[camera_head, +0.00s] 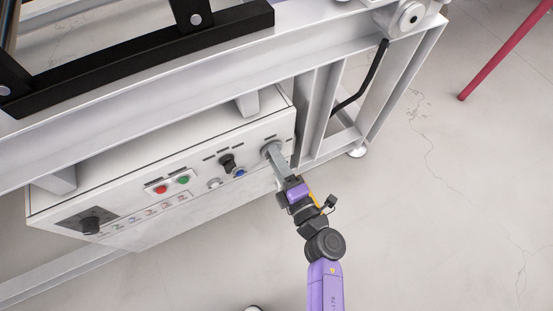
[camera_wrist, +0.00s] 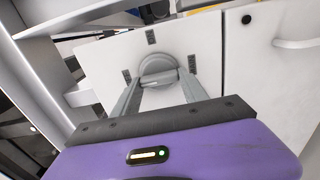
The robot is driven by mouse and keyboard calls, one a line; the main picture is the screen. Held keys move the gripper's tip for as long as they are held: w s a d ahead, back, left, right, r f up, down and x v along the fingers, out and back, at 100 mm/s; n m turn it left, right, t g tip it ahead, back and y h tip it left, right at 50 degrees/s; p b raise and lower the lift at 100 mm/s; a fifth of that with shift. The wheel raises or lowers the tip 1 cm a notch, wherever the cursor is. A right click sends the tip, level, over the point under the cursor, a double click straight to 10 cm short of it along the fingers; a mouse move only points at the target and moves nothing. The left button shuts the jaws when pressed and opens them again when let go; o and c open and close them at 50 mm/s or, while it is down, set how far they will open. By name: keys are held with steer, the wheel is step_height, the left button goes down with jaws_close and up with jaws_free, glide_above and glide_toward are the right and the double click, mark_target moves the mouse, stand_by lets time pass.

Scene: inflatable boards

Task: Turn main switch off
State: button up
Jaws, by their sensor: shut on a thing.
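The main switch is a round grey knob (camera_wrist: 158,72) on the white panel, with dark label marks around it in the wrist view. In the head view the knob (camera_head: 270,149) sits at the right end of the control box (camera_head: 120,186), partly hidden by my gripper (camera_head: 273,154). In the wrist view my gripper (camera_wrist: 158,84) has one finger on each side of the knob's grip bar and is shut on it. The exact angle of the bar is hard to read.
A white frame beam (camera_head: 150,82) runs above the box. Open floor (camera_head: 450,210) lies to the right.

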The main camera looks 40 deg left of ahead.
steer(key=shift+s, duration=0.15)
steer(key=o, duration=1.4)
steer(key=p+v, duration=0.2)
steer(key=v, duration=0.5)
steer(key=shift+s+d, duration=0.1)
steer(key=shift+d, duration=0.3)
